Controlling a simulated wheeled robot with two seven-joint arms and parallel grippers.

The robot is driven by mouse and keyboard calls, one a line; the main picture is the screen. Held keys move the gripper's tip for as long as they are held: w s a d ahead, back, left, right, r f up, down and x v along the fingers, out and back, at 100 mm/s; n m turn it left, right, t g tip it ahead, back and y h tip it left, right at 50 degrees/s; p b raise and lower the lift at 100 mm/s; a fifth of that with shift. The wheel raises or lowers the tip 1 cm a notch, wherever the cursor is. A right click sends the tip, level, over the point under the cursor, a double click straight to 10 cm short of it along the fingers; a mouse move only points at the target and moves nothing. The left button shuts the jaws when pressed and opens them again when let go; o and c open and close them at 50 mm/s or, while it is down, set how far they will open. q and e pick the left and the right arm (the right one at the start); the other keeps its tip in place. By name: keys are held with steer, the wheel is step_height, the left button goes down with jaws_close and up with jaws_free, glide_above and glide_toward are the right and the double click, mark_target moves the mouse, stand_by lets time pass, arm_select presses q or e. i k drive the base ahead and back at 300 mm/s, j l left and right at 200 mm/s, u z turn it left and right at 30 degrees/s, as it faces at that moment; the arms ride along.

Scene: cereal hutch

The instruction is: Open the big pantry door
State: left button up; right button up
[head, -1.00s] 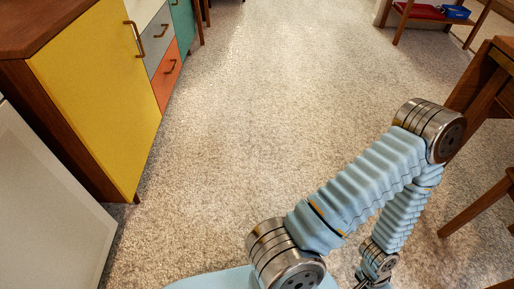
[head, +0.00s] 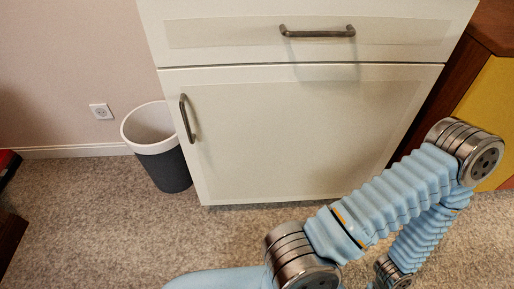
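A white cabinet stands straight ahead in the head view. Its large lower door (head: 290,135), the biggest door in sight, is shut flush with the front. A vertical grey metal bar handle (head: 188,118) sits near its upper left edge. My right arm crosses the lower right of the view and overlaps the door's lower right corner. Its wrist end shows at the bottom edge, below and to the right of the handle and well apart from it. The gripper itself is cut off. My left gripper is out of view.
A drawer (head: 222,33) with a horizontal handle (head: 317,32) is shut above the door. A dark bin with a white rim (head: 165,160) stands close to the cabinet's left side. A yellow-fronted wooden cabinet (head: 490,100) adjoins at right. Carpet (head: 110,215) in front is clear.

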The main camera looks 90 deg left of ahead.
mark_target(247, 133)
steer(key=l+u, duration=0.1)
steer(key=u, duration=0.75)
steer(key=l+u, duration=0.1)
steer(key=u, duration=0.3)
steer(key=k+u, duration=0.1)
steer(key=u, duration=0.35)
steer(key=l+u, duration=0.1)
steer(key=u, duration=0.3)
steer(key=k+u, duration=0.1)
steer(key=u, duration=0.3)
